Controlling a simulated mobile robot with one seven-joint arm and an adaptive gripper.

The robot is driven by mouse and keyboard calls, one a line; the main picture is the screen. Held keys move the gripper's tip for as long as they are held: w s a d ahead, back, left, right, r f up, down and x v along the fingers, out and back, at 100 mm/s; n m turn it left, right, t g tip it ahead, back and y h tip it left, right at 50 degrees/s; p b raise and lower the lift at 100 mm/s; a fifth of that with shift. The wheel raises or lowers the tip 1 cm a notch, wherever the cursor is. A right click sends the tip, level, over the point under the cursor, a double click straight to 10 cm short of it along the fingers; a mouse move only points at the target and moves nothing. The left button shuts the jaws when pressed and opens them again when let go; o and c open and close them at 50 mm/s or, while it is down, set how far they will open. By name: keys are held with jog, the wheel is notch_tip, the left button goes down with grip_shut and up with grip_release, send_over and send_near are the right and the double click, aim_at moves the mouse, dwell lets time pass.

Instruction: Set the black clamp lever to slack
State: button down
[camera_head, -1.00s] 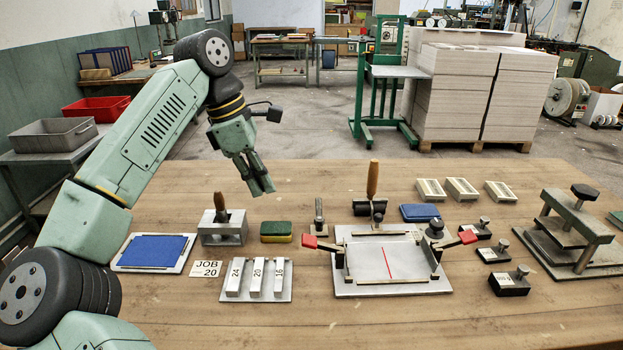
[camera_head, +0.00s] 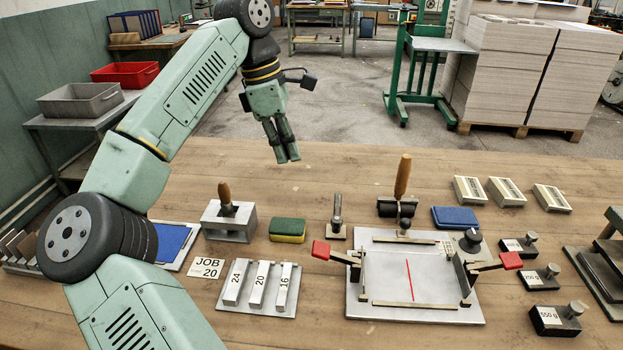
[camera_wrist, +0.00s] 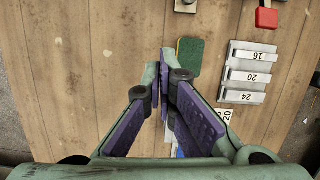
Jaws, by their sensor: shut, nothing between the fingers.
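My gripper (camera_head: 287,154) is shut and empty, pointing down above the far part of the table, behind the green and yellow sponge (camera_head: 288,230). Its closed fingers also show in the wrist view (camera_wrist: 166,90). The grey fixture plate (camera_head: 365,320) lies to the right and nearer. A lever with a red grip (camera_head: 321,250) sticks out from its left side, and another red-gripped lever (camera_head: 511,261) from its right. A dark round knob (camera_head: 470,240) stands at its back right corner.
A wooden-handled tool in a metal block (camera_head: 228,222) and numbered bars (camera_head: 258,285) stand left of the fixture. A wooden-handled roller (camera_head: 401,180), a blue pad (camera_head: 455,217) and several weights (camera_head: 556,320) stand around it. The table's far middle is clear.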

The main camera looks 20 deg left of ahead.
aim_at(337, 211)
jog(key=p+x, duration=0.1)
jog(key=x, duration=0.8)
jog(key=shift+d+f+p, duration=0.1)
jog(key=shift+f+p, duration=0.05)
jog(key=shift+p, duration=0.25)
jog(key=shift+w+d+f+p, duration=0.2)
jog(key=shift+w+d+p, duration=0.05)
jog(key=shift+d, duration=0.4)
jog(key=shift+w+d+f+p, duration=0.15)
jog(key=shift+w+d+p, duration=0.15)
jog(key=shift+d, duration=0.35)
jog(key=shift+w+d+f+p, duration=0.2)
jog(key=shift+w+d+p, duration=0.05)
jog(key=shift+d, duration=0.35)
